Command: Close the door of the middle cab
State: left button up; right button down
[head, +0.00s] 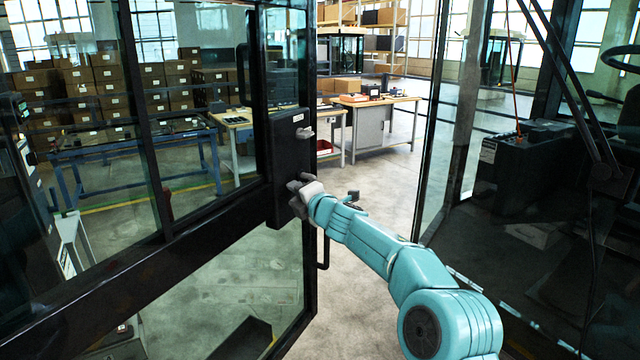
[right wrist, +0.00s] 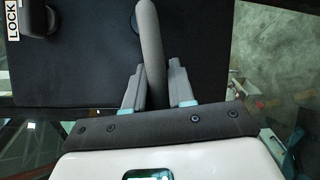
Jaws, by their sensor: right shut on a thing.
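The cab door (head: 160,240), a black frame with glass panes, fills the left of the head view. It stands open, with a wide gap between its right edge and the cab's post. A black lock box (head: 288,150) sits near that edge. It also shows in the right wrist view (right wrist: 85,60). My right gripper (head: 302,190) is at the lower part of the box. In the right wrist view my right gripper (right wrist: 157,75) is shut on a grey bar handle (right wrist: 150,35) on the box. My left gripper is not in view.
A black console (head: 525,165) and thin dark bars stand at the right. Through the gap show workbenches (head: 385,125) and bare floor. Behind the glass are a blue-legged table (head: 135,160) and stacked cartons (head: 100,85). A small knob (head: 305,132) sticks out above the gripper.

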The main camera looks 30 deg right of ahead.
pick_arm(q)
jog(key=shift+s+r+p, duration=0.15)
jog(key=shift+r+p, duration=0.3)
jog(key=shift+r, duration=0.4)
pick_arm(e)
jog(key=shift+w+a+r, duration=0.25)
jog(key=shift+w+a, duration=0.2)
jog(key=shift+w, duration=0.2)
jog(key=shift+w+a+f, duration=0.1)
jog(key=shift+f, duration=0.05)
jog(key=c, duration=1.1)
grip_release()
jog(key=shift+a, duration=0.1)
jog(key=shift+o, duration=0.2)
